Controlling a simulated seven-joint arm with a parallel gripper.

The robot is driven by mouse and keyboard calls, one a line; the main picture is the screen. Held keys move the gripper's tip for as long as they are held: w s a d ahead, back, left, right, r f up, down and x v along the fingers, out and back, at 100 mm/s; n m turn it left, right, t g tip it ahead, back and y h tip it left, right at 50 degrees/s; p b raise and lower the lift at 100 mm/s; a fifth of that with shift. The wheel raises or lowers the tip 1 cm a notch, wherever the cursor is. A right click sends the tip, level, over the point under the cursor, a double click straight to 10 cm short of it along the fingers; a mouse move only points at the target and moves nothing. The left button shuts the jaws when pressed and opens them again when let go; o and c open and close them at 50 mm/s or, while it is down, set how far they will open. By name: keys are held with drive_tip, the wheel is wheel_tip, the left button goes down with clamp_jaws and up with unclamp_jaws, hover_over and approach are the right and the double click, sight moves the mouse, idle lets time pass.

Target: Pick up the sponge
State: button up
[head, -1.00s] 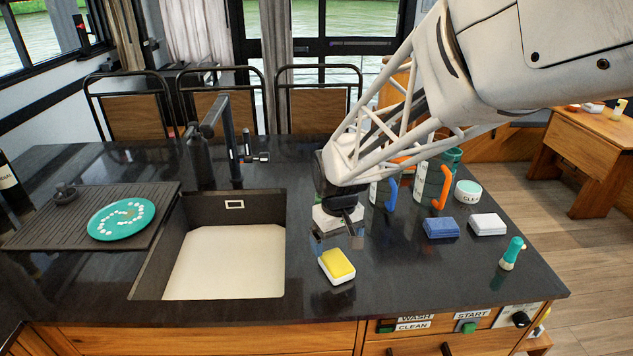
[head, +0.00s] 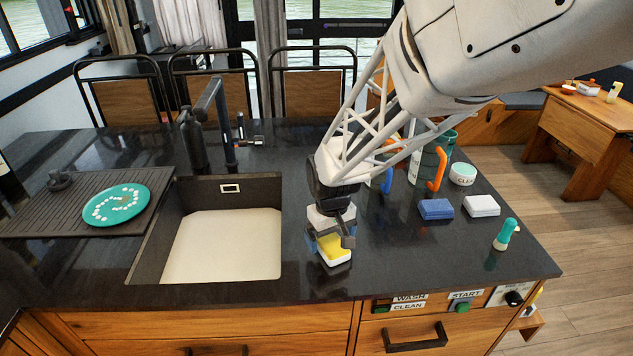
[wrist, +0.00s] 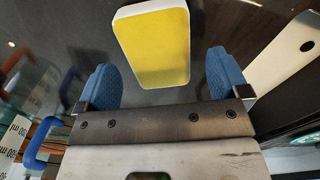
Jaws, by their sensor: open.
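The sponge (head: 333,248) is a yellow block with a white base, lying flat on the dark counter to the right of the sink. It also shows in the wrist view (wrist: 155,45), at the top middle. My gripper (head: 330,243) is low over the sponge in the head view and partly covers it. In the wrist view my gripper (wrist: 163,80) is open, with its two blue fingers apart. The sponge lies just beyond the fingertips, roughly in line with the gap. Whether the fingers reach down beside it, I cannot tell.
The sink (head: 222,245) lies left of the sponge. A blue block (head: 436,209), a white block (head: 481,206) and a teal-topped bottle (head: 506,234) stand to the right. Orange-handled and blue-handled containers are behind my gripper. A teal plate (head: 115,205) is at left.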

drive_tip(key=shift+f, duration=1)
drive_tip(key=c, duration=1.1)
drive_tip(key=shift+o, duration=0.2)
drive_tip(key=shift+r, duration=0.15)
drive_tip(key=shift+r, duration=1.45)
drive_tip(key=shift+s+r, duration=0.2)
drive_tip(key=shift+r, duration=0.1)
drive_tip(key=s+d+r, duration=0.1)
drive_tip(key=s+d, duration=0.2)
drive_tip(key=s, duration=1.2)
drive_tip(key=shift+s+r, duration=0.15)
drive_tip(key=shift+s, duration=0.05)
